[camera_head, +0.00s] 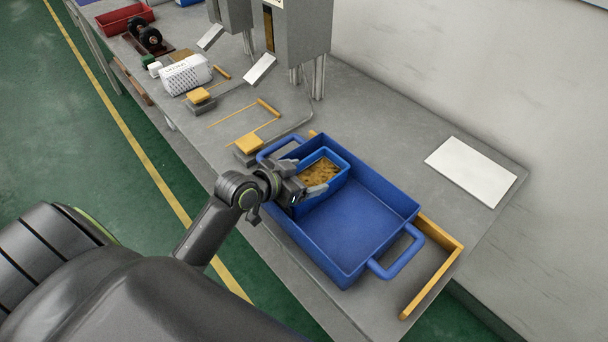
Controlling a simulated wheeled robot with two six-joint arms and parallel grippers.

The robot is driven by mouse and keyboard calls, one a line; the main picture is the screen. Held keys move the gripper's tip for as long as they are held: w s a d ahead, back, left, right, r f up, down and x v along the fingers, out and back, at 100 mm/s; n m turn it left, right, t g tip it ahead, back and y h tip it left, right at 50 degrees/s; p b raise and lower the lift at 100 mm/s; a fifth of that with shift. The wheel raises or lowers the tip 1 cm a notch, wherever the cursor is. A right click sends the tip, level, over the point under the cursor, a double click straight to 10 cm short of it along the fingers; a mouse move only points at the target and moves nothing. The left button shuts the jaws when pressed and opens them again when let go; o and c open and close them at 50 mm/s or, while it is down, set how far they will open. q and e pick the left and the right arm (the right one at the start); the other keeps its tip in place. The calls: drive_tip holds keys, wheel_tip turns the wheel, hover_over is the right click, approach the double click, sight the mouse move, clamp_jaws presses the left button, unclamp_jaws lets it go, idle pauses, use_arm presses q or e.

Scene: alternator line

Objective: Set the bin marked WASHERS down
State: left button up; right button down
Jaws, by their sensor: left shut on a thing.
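A small blue bin (337,163) with brownish-yellow contents is in the far left part of a large blue tray (357,220) with two loop handles. No marking can be read on the bin from here. My left gripper (306,187) is shut on the near side of the bin, and its fingers hide part of that wall. I cannot tell whether the bin's bottom touches the tray floor. My right gripper is not in view.
The tray stands on a grey bench, beside a yellow corner rail (440,240). A white sheet (470,170) lies behind it. Grey machines (303,35), yellow blocks (249,143), a white perforated box (186,75) and a red bin (124,17) stand farther along. The tray's right part is empty.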

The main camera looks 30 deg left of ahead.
use_arm(q)
drive_tip(key=o, duration=1.7)
drive_tip(key=shift+c, duration=0.2)
drive_tip(key=shift+o, duration=1.1)
drive_tip(key=v, duration=1.1)
drive_tip(key=shift+s+a+r, duration=0.15)
drive_tip(key=shift+s+r, duration=0.15)
drive_tip(key=shift+s, duration=0.2)
